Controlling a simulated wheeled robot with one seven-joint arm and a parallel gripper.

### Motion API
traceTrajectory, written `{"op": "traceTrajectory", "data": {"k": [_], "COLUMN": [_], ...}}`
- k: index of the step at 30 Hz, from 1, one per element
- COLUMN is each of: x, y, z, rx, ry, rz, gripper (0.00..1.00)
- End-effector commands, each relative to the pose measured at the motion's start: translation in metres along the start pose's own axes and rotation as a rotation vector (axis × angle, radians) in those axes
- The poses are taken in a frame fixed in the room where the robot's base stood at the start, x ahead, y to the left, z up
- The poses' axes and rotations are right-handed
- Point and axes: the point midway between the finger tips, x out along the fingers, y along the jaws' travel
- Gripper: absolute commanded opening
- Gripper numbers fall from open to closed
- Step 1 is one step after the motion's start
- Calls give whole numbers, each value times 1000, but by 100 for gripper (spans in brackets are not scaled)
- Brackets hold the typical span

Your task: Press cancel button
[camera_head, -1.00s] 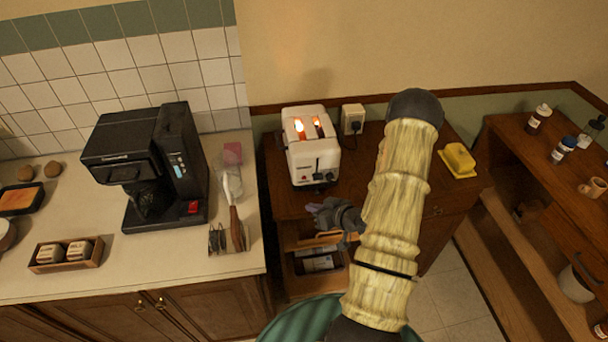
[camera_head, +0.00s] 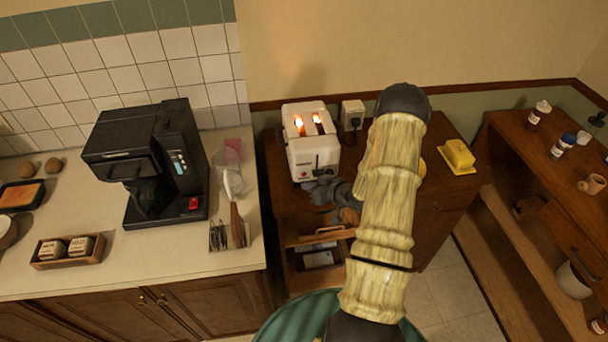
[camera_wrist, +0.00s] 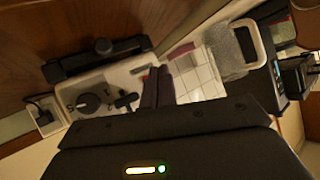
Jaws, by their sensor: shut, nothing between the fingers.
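The white toaster (camera_head: 303,153) stands on a wooden cabinet, with both slots glowing orange. Its front carries dark controls. In the wrist view the toaster front (camera_wrist: 108,82) shows a round dark dial (camera_wrist: 88,103) and a dark lever (camera_wrist: 126,101). I cannot clearly pick out the cancel button; small marks lie near my fingers. My gripper (camera_head: 322,191) is shut and empty, low at the toaster's front in the head view. Its dark fingers show in the wrist view (camera_wrist: 158,86), right beside the toaster's control face; contact cannot be told. My arm hides part of the cabinet.
An open drawer (camera_head: 319,240) sticks out below my gripper. A wall outlet (camera_head: 352,114) with a plug is right of the toaster. A yellow butter dish (camera_head: 458,157) is on the cabinet's right. A black coffee maker (camera_head: 150,165) and utensil holder (camera_head: 228,235) stand on the left counter.

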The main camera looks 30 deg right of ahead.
Motion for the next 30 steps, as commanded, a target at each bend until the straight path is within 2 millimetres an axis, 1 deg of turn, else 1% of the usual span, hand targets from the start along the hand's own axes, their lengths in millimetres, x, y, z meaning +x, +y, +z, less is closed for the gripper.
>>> {"op": "traceTrajectory", "data": {"k": [3,7,30], "x": [8,11,11], "y": [6,8,8], "z": [-5,-8,-8], "rx": [-1,1,1], "ry": [1,-1,-1], "rz": [1,1,1], "gripper": [0,0,0]}}
